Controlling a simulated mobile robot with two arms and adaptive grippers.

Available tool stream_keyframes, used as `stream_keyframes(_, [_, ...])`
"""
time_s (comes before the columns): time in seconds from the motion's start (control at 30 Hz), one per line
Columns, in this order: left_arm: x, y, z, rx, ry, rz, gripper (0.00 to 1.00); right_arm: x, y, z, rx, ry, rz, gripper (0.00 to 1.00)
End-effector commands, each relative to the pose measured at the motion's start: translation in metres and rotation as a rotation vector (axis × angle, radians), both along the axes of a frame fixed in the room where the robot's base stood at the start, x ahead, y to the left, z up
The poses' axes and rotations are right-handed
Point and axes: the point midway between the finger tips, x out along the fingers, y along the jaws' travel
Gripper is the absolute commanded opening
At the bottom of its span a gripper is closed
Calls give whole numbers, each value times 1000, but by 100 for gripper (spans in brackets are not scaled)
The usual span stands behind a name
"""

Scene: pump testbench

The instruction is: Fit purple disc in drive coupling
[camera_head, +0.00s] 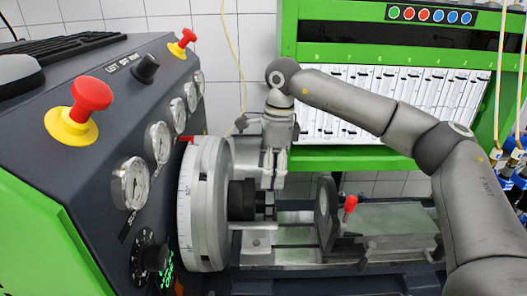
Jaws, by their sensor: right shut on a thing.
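My right gripper (272,183) points down just right of the black drive coupling (241,200), which sits at the centre of the large grey graduated wheel (205,203). The gripper is shut on a thin piece with a faint purple tint, which I take as the purple disc. The fingers hide most of it, and its exact outline is too small to tell. I cannot tell whether it touches the coupling. My left gripper is not in view.
A dark upright plate (326,212) and a red-knobbed lever (350,204) stand on the bench bed to the right. The dark console (110,150) with gauges and red buttons fills the left. A green rack (390,60) stands behind.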

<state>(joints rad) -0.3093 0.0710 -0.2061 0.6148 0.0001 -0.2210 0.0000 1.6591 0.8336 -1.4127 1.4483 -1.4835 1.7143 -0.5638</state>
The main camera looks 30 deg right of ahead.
Motion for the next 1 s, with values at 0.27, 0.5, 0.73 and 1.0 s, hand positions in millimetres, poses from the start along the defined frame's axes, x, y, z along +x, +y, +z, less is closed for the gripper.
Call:
stream_keyframes(0.27, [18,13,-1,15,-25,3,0,5,-5,4,-1,1,-81,46])
stream_keyframes(0.5, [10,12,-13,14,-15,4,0,5,-5,-13,-2,1,-78,46])
stream_keyframes(0.73, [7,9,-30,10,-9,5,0,5,-5,-36,-2,1,-76,46])
stream_keyframes(1.0, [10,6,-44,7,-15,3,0,5,-5,-58,0,2,-76,46])
